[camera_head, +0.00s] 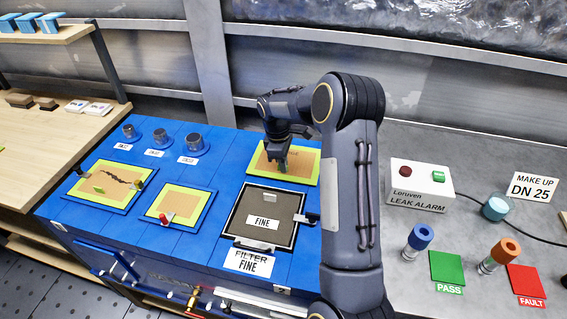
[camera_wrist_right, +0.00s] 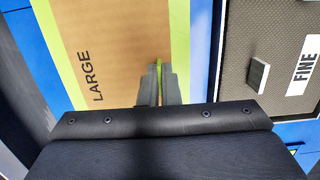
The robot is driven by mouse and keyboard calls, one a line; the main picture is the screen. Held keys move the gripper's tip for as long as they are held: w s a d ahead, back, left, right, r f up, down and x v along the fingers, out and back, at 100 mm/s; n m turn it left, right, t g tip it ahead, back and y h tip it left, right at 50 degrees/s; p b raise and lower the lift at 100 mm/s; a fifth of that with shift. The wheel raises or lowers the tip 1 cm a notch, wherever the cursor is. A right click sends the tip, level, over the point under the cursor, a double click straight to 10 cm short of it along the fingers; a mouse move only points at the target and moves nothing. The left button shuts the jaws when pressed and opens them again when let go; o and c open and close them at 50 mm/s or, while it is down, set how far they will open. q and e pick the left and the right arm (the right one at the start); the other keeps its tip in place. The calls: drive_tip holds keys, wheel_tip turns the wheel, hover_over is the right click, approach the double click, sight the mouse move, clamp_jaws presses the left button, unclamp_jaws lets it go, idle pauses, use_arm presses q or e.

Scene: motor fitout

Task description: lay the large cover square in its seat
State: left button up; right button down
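The large cover (camera_head: 301,164) is a tan panel with a yellow-green border, at the back right of the blue bench. It also shows in the right wrist view (camera_wrist_right: 115,45), with the word LARGE on it. My right gripper (camera_head: 281,166) reaches down over it. In the right wrist view, the fingers (camera_wrist_right: 159,88) stand close on both sides of a thin green upright grip and appear shut on it. The cover looks about flat; I cannot tell whether it rests fully in a seat. My left gripper is not in view.
The dark-framed FINE filter (camera_head: 284,237) lies just in front of the cover, with a clamp (camera_head: 306,218) at its right. Two smaller yellow-green bordered panels (camera_head: 180,205) (camera_head: 84,196) and several metal cups (camera_head: 193,143) are to the left. The alarm box (camera_head: 421,184) stands right of my arm.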

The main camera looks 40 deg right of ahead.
drive_tip(key=c, duration=1.6)
unclamp_jaws()
drive_tip(key=shift+o, duration=0.2)
drive_tip(key=r, duration=0.7)
drive_tip(key=shift+w+a+r, duration=0.3)
drive_tip(key=shift+w+r, duration=0.05)
drive_tip(key=shift+r, duration=0.05)
